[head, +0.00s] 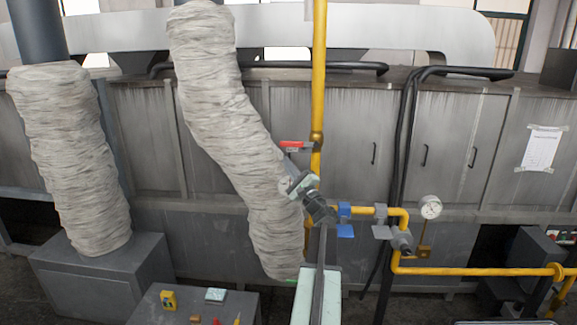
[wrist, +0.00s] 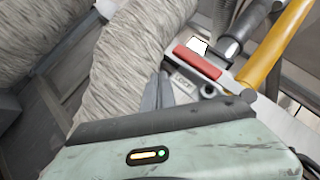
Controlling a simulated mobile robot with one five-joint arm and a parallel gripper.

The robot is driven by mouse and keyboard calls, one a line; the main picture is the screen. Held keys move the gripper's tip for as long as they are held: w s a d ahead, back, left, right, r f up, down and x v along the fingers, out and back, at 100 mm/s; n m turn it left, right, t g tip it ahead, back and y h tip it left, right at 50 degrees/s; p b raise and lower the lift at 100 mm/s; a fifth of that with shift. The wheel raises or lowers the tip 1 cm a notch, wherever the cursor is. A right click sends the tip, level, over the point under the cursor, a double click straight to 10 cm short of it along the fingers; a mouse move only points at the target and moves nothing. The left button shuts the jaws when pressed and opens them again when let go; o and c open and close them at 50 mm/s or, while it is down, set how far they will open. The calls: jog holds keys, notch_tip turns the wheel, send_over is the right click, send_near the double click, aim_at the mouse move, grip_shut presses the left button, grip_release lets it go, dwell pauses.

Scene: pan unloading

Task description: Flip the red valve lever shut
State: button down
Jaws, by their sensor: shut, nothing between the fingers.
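The red valve lever (head: 293,145) sticks out to the left from the vertical yellow pipe (head: 319,80) in the head view. In the wrist view the red lever (wrist: 198,62) lies slantwise, just beyond and right of my fingertips. My gripper (head: 297,186) is below the lever in the head view, in front of the wrapped duct. In the wrist view my gripper (wrist: 160,78) has its fingers together, with nothing between them. The fingers look apart from the lever, though the depth gap is hard to judge.
A thick wrapped duct (head: 225,110) runs close behind and left of my gripper. Blue-handled valve fittings (head: 345,230) and a pressure gauge (head: 430,207) sit at the lower right. A low grey box (head: 190,305) with small items stands at the lower left.

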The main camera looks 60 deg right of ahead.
jog(key=s+a+f+b, duration=0.3)
jog(key=a+f+b, duration=0.3)
jog(key=f, duration=0.1)
jog(key=shift+s+f, duration=0.2)
jog(key=shift+f, duration=0.15)
